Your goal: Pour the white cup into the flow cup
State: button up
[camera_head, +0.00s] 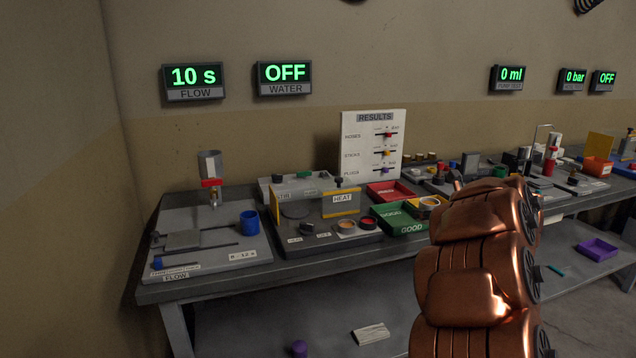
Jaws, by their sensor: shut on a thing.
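The flow station (250,250) is at the left end of the bench. A grey-white cup-shaped vessel (209,163), apparently the flow cup, stands upright there on a stand above a red part (211,183). A blue cup (249,223) stands on the same station, to the right. I cannot pick out the white cup for certain.
The heat station (330,239), red tray (390,192) and green tray (401,220) crowd the bench middle. A results board (374,146) stands behind. A purple tray (597,249) lies on the lower shelf.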

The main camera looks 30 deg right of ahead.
jog(key=w+a+r+y+p, duration=0.1)
jog(key=w+a+r+p, duration=0.6)
jog(key=a, duration=0.4)
jog(key=w+a+r+n+p, duration=0.1)
jog(key=w+a+r+p, duration=0.55)
jog(key=a, duration=0.45)
jog(key=w+a+r+y+p, duration=0.1)
jog(key=w+a+r+p, duration=0.55)
jog(key=a, duration=0.45)
jog(key=w+a+r+p, duration=0.1)
jog(key=a+r+p, duration=0.2)
jog(key=a, duration=0.3)
jog(key=a+r+p, duration=0.4)
jog(key=a, duration=0.3)
jog(key=shift+w+a+n+p, duration=0.15)
jog(key=shift+w+n+p, duration=0.2)
jog(key=shift+n+p, duration=0.05)
